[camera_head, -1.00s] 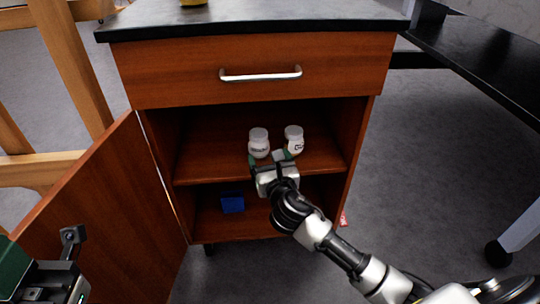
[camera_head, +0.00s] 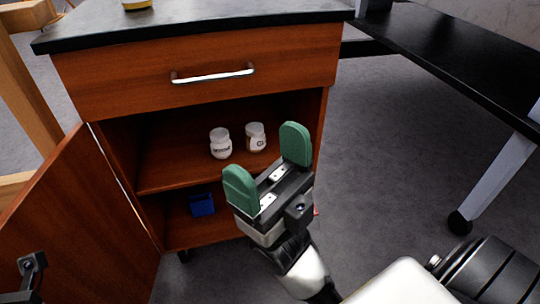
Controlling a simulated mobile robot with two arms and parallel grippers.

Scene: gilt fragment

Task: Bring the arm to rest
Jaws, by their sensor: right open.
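My right gripper (camera_head: 268,168) is open and empty, its two green finger pads spread apart. It is in front of the open cabinet (camera_head: 190,100), toward the camera from the shelf. Two white jars stand upright on the middle shelf: the left jar (camera_head: 220,144) and the right jar (camera_head: 256,137), both apart from the gripper. My left gripper is not in view; a dark metal part shows at the bottom left edge.
The cabinet door (camera_head: 85,225) hangs open at the left. A blue box (camera_head: 202,205) sits on the lower shelf. A drawer handle (camera_head: 213,74) sticks out above the opening. A black table (camera_head: 450,60) stands at the right, with clear grey floor (camera_head: 390,160) below it.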

